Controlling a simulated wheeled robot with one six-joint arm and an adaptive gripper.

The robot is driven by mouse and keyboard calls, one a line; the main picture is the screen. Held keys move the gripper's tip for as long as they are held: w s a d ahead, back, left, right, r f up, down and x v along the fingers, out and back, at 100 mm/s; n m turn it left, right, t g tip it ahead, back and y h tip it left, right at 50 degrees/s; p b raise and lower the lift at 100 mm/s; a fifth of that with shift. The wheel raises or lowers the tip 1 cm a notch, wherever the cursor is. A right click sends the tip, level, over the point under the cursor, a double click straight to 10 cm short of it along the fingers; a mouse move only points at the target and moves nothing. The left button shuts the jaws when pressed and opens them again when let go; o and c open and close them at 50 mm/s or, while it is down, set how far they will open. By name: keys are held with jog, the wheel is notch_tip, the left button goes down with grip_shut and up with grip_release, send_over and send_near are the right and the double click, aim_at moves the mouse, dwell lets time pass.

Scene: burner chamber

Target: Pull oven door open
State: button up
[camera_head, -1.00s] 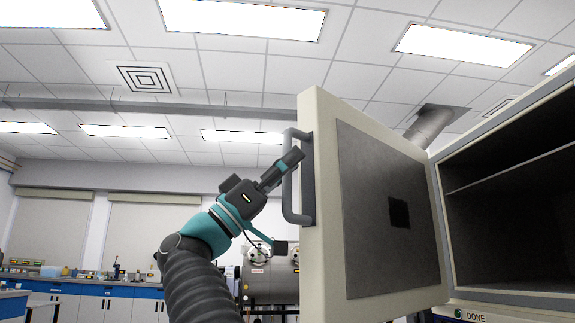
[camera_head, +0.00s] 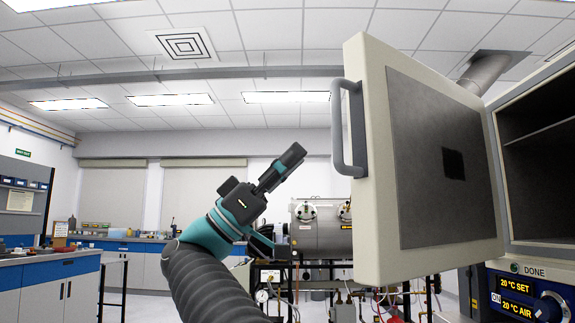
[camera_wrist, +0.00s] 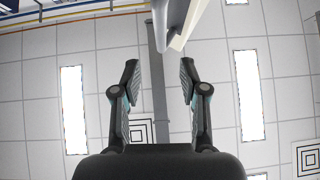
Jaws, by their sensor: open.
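The oven door (camera_head: 375,200) stands swung wide open, its grey inner panel facing right. Its grey bar handle (camera_head: 340,130) is on the door's outer left side. The oven (camera_head: 540,170) shows its dark inside and a shelf at the right. My gripper (camera_head: 299,150) is to the left of the handle, apart from it, pointing up and right. In the wrist view my gripper (camera_wrist: 160,75) has its two fingers spread with nothing between them. The handle (camera_wrist: 193,18) shows beyond the fingertips at the top of the wrist view, with the door edge beside it.
A control panel (camera_head: 520,297) with lit readings sits below the oven opening. A steel cylinder rig (camera_head: 320,235) stands behind, between my arm and the door. Blue-edged lab benches (camera_head: 120,245) are at the left. The air left of my arm is clear.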

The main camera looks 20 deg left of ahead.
jog(key=shift+s+a+f, duration=0.1)
jog(key=shift+a+f, duration=0.15)
